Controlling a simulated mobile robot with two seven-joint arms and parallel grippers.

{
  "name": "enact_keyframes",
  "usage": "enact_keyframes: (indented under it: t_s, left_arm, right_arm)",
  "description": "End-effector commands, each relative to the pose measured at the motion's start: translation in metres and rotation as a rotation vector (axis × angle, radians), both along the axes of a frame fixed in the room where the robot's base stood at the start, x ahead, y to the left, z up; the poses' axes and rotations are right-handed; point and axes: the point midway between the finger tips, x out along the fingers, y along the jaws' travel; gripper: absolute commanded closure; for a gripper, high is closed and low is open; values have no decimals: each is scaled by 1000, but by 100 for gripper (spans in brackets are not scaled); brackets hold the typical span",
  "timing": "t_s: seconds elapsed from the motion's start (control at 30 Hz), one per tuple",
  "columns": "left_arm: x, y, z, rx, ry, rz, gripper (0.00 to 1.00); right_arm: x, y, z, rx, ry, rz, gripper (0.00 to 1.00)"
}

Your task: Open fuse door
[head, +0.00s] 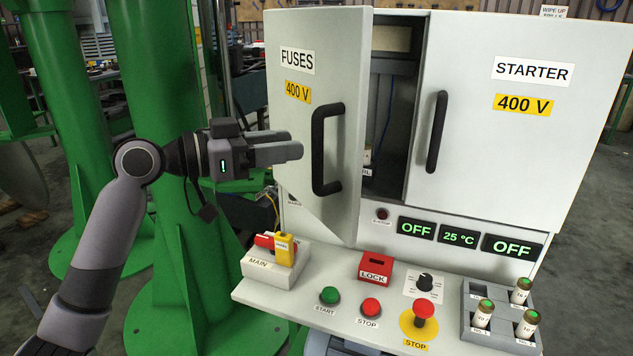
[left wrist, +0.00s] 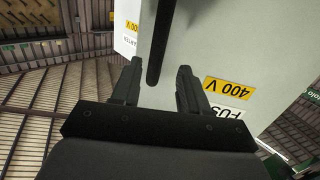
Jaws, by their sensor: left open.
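The white fuse door (head: 350,148), labelled FUSES and 400 V, stands partly open in the head view, with a dark gap into the cabinet on its right. Its black handle (head: 318,150) is on the door's front. My left gripper (head: 296,151) is open, just left of the handle and level with it. In the left wrist view the handle (left wrist: 160,45) is a dark bar ahead of and between the finger tips (left wrist: 158,72), and the yellow 400 V label is on the right. I cannot tell whether the fingers touch the handle. My right gripper is not in view.
The STARTER door (head: 490,130) with its own black handle (head: 437,132) is closed on the right. Below is a control panel with a MAIN switch (head: 275,262), red LOCK box (head: 375,268), buttons and a fuse tray (head: 470,333). A green column (head: 160,100) stands behind my left arm.

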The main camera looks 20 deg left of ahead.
Motion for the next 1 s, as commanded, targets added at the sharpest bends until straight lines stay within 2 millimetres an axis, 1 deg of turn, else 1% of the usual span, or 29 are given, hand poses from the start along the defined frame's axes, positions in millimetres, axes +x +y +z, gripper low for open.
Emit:
enact_keyframes:
  t_s: [0.03,0.13,0.27,0.5,0.7,0.8,1.0]
  left_arm:
    - [-2,2,-17,-17,-9,-20,56]
    - [-5,5,-24,-29,-35,-48,56]
    - [-3,2,-23,-35,-47,-58,56]
    - [22,-24,-21,-36,-49,-60,56]
    - [39,-41,-22,-34,-47,-57,56]
    - [42,-45,-23,-33,-47,-57,56]
    - [43,-45,-23,-30,-48,-56,56]
  right_arm:
    - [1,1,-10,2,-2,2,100]
    - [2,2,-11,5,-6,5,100]
    - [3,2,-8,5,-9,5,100]
    - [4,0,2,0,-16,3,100]
    - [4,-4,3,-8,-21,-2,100]
    - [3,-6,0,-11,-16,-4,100]
    - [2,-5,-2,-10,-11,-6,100]
